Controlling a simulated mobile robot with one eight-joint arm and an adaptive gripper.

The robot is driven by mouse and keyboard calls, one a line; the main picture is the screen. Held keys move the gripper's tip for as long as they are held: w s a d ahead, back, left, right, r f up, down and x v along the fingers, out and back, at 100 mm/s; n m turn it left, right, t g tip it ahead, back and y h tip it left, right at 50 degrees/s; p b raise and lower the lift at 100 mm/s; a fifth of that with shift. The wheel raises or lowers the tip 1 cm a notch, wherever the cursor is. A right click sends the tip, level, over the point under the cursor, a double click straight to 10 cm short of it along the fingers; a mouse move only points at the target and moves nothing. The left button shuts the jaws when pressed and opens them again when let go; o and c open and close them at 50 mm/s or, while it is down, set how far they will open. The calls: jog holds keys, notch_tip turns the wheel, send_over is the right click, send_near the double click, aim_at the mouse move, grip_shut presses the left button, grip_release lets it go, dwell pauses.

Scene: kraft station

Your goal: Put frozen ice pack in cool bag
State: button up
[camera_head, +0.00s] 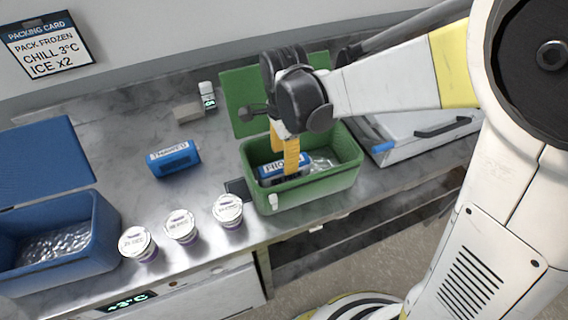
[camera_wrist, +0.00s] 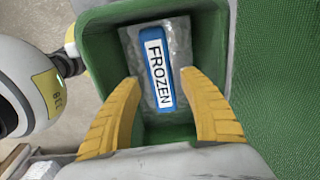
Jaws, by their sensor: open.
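A blue ice pack (camera_wrist: 159,68) with a white label reading FROZEN lies inside the green bag (camera_head: 314,193), on a clear bubbly liner. In the head view the same ice pack (camera_head: 286,167) shows partly behind my gripper's finger. The bag's green lid stands open at the back. My gripper (camera_head: 284,160) points down into the bag. In the wrist view its two yellow fingers (camera_wrist: 165,112) are spread apart, with the pack between and beyond them. Another blue pack, labelled THAWED (camera_head: 174,158), lies on the counter left of the green bag.
A blue box (camera_head: 88,245) with its lid open stands at the left, lined inside. Several white-lidded cups stand in a row along the front. A small bottle (camera_head: 207,96) and a grey block (camera_head: 187,112) are at the back. A lidded unit (camera_head: 420,135) stands right of the green bag.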

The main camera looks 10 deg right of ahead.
notch_tip(320, 180, up, 5)
jog(key=shift+d+r+p, duration=0.1)
jog(key=shift+p, duration=0.5)
jog(key=s+d+r+n+t, duration=0.7)
jog(key=s+d+n, duration=0.3)
jog(key=d+n, duration=0.3)
jog(key=shift+s+d+r+n, duration=0.15)
jog(key=shift+s+n, duration=0.25)
jog(key=shift+n, duration=0.5)
